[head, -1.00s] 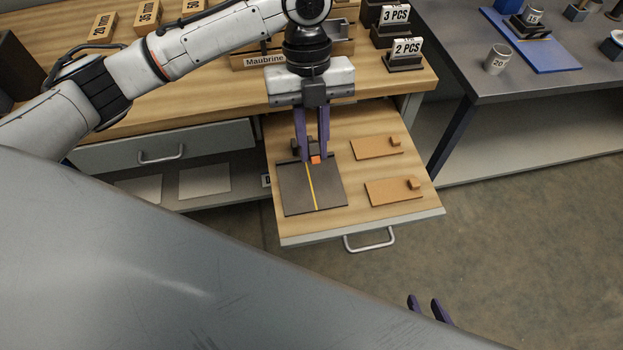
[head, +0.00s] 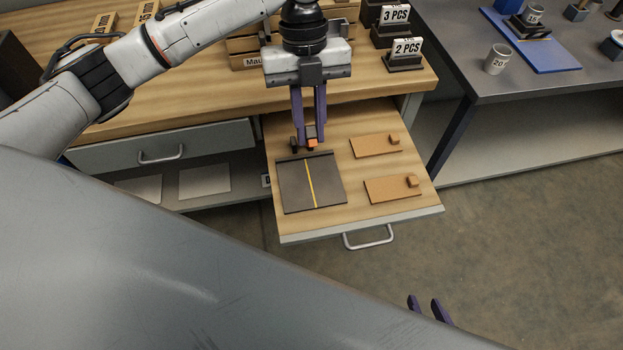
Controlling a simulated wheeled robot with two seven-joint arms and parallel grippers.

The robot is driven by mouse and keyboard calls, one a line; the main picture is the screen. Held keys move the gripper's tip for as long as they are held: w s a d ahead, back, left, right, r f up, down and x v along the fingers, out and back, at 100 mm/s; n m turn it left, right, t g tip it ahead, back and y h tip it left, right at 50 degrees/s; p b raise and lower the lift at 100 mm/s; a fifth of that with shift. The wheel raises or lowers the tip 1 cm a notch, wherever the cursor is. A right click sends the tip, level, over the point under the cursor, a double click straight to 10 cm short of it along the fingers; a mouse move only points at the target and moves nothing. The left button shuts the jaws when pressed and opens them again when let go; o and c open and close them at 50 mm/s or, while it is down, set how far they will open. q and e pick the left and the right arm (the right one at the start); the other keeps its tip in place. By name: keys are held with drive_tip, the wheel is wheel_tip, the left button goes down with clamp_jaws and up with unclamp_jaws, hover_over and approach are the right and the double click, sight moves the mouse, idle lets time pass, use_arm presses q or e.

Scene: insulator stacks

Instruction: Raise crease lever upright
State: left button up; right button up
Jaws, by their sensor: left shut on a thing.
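The crease plate (head: 293,190) is a dark, flat plate with a yellow line, lying on the pulled-out drawer board. The crease lever (head: 312,143) shows as a small orange tip with dark parts beside it, just behind the plate's back edge. My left gripper (head: 311,138) points down and is shut on the lever near its orange tip. The fingers hide part of the lever, so its exact angle is hard to tell. My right gripper (head: 430,307) shows only as two purple fingertips at the bottom edge, apart with nothing visible between them.
Two tan pieces with small blocks, one behind (head: 372,146) and one in front (head: 388,189), lie right of the plate. The drawer handle (head: 368,238) sticks out in front. The bench behind holds labelled card stands (head: 405,52). A grey table (head: 450,50) stands right.

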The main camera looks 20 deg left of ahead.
use_arm(q)
drive_tip(key=shift+w+r, duration=0.1)
drive_tip(key=shift+w+a+r, duration=0.25)
drive_tip(key=shift+w+a, duration=0.1)
drive_tip(key=shift+w, duration=0.1)
drive_tip(key=shift+w+a+r, duration=0.25)
drive_tip(key=shift+w+a, duration=0.05)
drive_tip(key=shift+w, duration=0.15)
drive_tip(key=shift+w, duration=0.1)
drive_tip(key=shift+w+a+r, duration=0.1)
drive_tip(key=shift+w+a, duration=0.1)
drive_tip(key=shift+w+a+r, duration=0.25)
drive_tip(key=shift+w+a, duration=0.3)
drive_tip(key=shift+w, duration=0.25)
drive_tip(key=o, duration=0.8)
drive_tip(key=shift+o, duration=0.2)
